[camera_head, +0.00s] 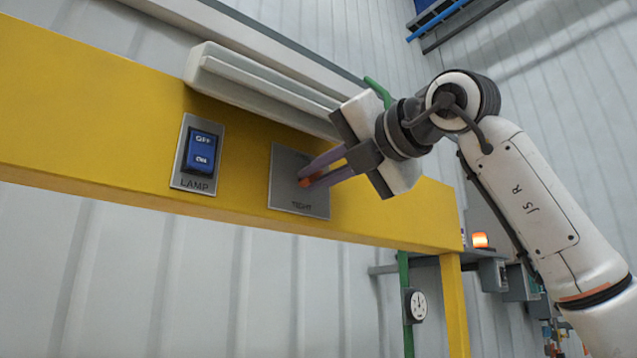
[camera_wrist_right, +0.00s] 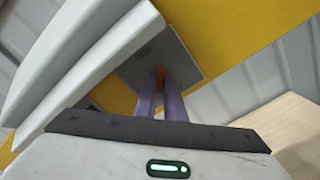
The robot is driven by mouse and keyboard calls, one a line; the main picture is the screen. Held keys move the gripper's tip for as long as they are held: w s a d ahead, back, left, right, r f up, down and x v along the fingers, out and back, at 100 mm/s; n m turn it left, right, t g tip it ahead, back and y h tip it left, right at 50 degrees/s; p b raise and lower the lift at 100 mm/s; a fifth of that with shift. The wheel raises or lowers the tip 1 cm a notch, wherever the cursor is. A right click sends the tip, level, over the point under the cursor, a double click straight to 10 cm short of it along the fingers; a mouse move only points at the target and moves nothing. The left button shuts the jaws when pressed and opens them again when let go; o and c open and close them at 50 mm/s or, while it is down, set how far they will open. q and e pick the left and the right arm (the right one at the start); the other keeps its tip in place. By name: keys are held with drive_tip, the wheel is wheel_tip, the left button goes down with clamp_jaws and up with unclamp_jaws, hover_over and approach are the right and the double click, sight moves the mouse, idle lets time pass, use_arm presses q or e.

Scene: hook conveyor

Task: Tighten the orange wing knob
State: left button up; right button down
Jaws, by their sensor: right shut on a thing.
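The orange wing knob (camera_head: 306,181) sits on a grey plate (camera_head: 285,196) fixed to the yellow beam. Only a small orange part of it shows between my right fingers. My right gripper (camera_head: 312,176) reaches in from the right, and its purple fingers are shut on the knob. In the right wrist view, the orange knob (camera_wrist_right: 161,76) shows between the fingertips (camera_wrist_right: 161,92) against the grey plate (camera_wrist_right: 172,55). The lettering on the plate is partly hidden and too small to read fully. My left gripper is not in view.
A blue LAMP switch (camera_head: 201,150) is on the yellow beam (camera_head: 90,110), left of the knob plate. A pale ledge (camera_head: 262,88) juts out just above the plate, close to my gripper. An orange light (camera_head: 480,240) and a round gauge (camera_head: 415,306) are at lower right.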

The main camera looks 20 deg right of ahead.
drive_tip(key=m+b, duration=0.2)
drive_tip(key=m, duration=0.4)
drive_tip(key=m+b, duration=0.1)
drive_tip(key=m, duration=0.2)
drive_tip(key=shift+m, duration=0.4)
drive_tip(key=shift+r+m+b, duration=0.1)
drive_tip(key=shift+m+b, duration=0.4)
drive_tip(key=shift+m, duration=0.9)
drive_tip(key=c, duration=1.8)
unclamp_jaws()
drive_tip(key=shift+c, duration=0.2)
drive_tip(key=shift+s, duration=0.15)
